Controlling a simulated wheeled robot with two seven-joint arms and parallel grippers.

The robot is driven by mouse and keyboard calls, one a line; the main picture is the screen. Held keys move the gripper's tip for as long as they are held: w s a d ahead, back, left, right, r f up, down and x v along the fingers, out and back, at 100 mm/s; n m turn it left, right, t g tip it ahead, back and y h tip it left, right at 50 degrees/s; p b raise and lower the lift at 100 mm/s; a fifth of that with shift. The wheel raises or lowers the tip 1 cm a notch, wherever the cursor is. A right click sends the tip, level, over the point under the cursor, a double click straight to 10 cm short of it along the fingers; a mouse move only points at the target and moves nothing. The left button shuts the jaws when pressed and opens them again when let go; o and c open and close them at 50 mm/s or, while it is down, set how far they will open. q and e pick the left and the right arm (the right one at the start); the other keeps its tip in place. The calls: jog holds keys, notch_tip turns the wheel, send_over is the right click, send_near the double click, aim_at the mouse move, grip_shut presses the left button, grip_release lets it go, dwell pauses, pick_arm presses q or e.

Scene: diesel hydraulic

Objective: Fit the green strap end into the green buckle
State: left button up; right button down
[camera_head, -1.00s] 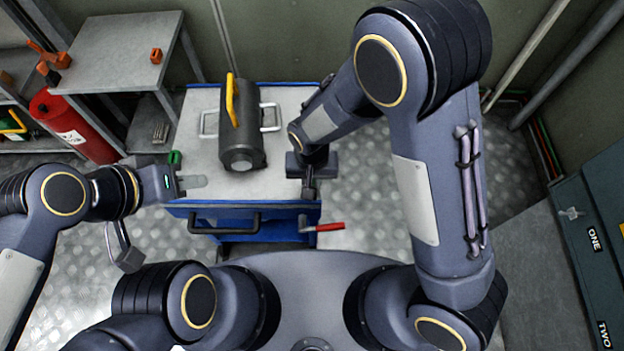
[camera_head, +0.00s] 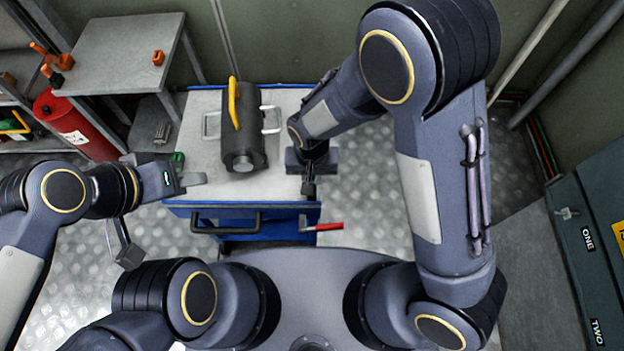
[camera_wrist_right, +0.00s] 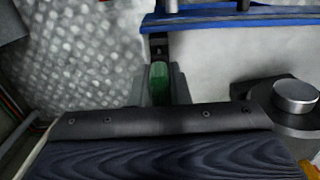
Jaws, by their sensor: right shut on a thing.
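A small green piece (camera_head: 178,157) shows at the left edge of the cart top, just above my left gripper in the head view. My left gripper (camera_head: 194,179) is beside the cart's front left corner; I cannot tell whether its jaws are apart. My right gripper (camera_head: 308,190) points down by the cart's right edge. In the right wrist view it (camera_wrist_right: 160,88) is shut on a green piece (camera_wrist_right: 158,80), with a dark strap running up from it. I cannot tell which green piece is the buckle and which the strap end.
A red-handled lever (camera_head: 328,227) sticks out at the cart's front right. A grey table (camera_head: 125,55) and a red cylinder (camera_head: 75,125) are at the left. A teal cabinet (camera_head: 590,200) is at the right.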

jog(key=shift+r, duration=0.45)
jog(key=shift+r+p, duration=1.7)
jog(key=shift+r, duration=0.2)
